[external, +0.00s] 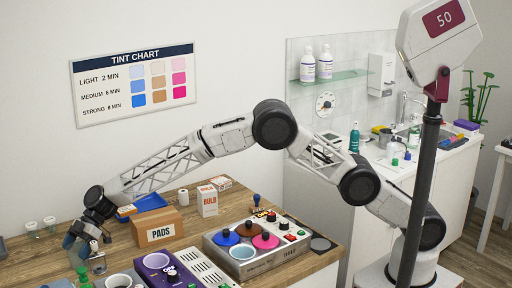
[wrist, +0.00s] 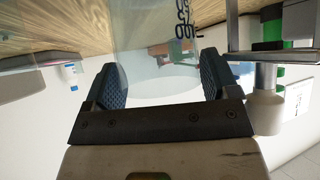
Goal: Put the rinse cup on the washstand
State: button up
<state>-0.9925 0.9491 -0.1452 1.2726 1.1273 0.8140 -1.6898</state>
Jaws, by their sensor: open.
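My gripper (external: 82,246) is low over the front left of the wooden table. In the wrist view its two dark ribbed fingers (wrist: 162,82) are apart. A clear vessel with dark printed marks (wrist: 180,20) shows between and beyond them; I cannot tell whether they touch it. A small clear glass (external: 98,264) shows just below the gripper in the external view. No label tells which vessel is the rinse cup. A white cup (external: 118,281) stands at the front edge of the picture. The washstand (external: 372,152), a white counter with a tap and sink, is at the back right.
A PADS box (external: 157,232), BULB box (external: 207,201) and blue tray (external: 150,203) stand behind my gripper. A control box with coloured lids (external: 262,245) is to the right. Bottles crowd parts of the washstand. A post with a 50 sign (external: 428,150) stands before it.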

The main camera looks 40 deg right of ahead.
jog(key=c, duration=0.6)
jog(key=shift+r, duration=0.2)
notch_tip(320, 180, up, 18)
jog(key=shift+f, duration=0.2)
dwell(0.3)
dwell(0.5)
